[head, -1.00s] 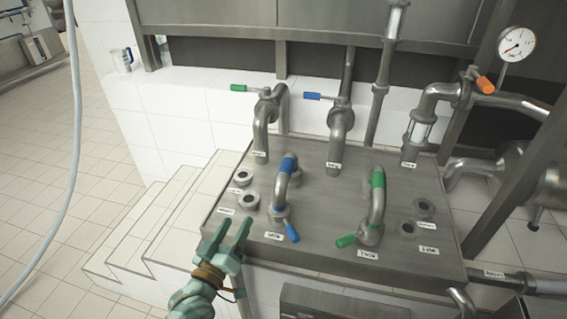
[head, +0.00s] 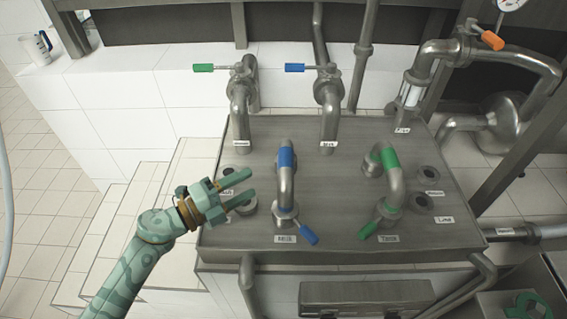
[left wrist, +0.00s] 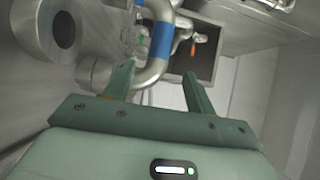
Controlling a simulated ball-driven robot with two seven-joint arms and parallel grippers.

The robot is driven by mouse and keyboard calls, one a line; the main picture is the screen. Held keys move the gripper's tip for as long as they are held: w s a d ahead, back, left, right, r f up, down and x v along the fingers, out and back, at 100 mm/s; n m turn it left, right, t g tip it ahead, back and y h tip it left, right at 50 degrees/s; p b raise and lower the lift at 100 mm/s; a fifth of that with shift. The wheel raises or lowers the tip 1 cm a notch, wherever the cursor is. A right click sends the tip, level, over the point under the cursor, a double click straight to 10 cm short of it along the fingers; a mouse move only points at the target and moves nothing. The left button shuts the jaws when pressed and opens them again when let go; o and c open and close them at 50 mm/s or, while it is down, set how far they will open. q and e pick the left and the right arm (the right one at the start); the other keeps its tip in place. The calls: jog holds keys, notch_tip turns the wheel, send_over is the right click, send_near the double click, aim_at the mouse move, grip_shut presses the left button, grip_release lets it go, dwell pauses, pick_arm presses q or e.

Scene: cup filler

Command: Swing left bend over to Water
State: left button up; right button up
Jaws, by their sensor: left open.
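The left bend (head: 286,185), a steel pipe with a blue band, rises from the panel by the Milk label, with a blue handle (head: 309,235) at its foot. In the left wrist view the blue-banded bend (left wrist: 160,45) shows beyond and between the open fingers (left wrist: 158,85). Two round ports on the panel's left side are partly hidden by the gripper; I cannot read the Water label. My right gripper is not clearly seen.
The right bend (head: 393,180), with a green band and green handle, stands by the Tank label. Ports (head: 423,203) lie at its right. Two fixed pipes with green (head: 204,68) and blue (head: 295,68) handles stand behind. White tiled steps (head: 120,225) are at left.

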aim_at(284, 166)
pick_arm(q)
jog(key=b+x, duration=0.1)
jog(key=x, duration=0.9)
jog(key=shift+w+d+b, duration=0.2)
jog(key=shift+d+b, duration=0.1)
jog(key=shift+w+d, duration=0.2)
jog(key=shift+d, duration=0.1)
grip_shut()
